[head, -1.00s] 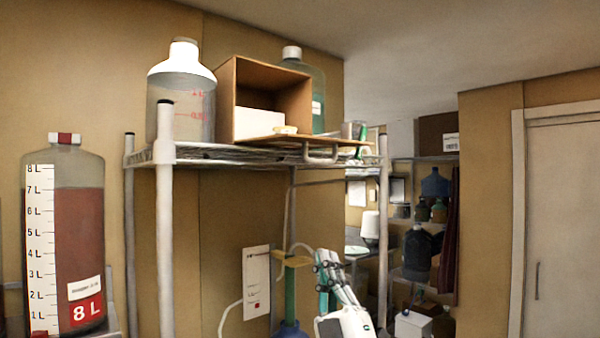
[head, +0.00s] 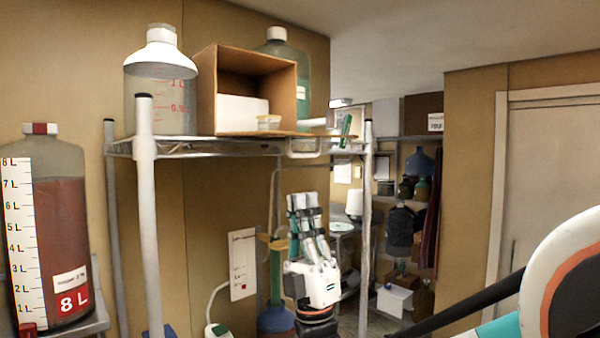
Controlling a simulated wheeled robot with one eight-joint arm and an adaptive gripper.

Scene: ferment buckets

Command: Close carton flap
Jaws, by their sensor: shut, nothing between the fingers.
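The brown cardboard carton (head: 207,88) stands on the top rack shelf with its open side facing me. Its flap (head: 290,134) is folded down and lies nearly flat at the front edge, seen almost edge-on. A pale loop (head: 303,154) shows just under the flap. Inside the carton are a white block (head: 242,113) and a small pale jar (head: 268,123). My gripper (head: 308,199) points up with its fingers together, shut and empty. It appears below the flap in the picture, apart from it; its depth relative to the shelf is hard to tell.
A white-topped jug (head: 160,85) stands left of the carton and a green bottle (head: 290,52) behind it. A green item (head: 346,128) is at the shelf's right end. Rack posts (head: 146,220) flank the space. A large red-filled bottle (head: 58,230) stands at left.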

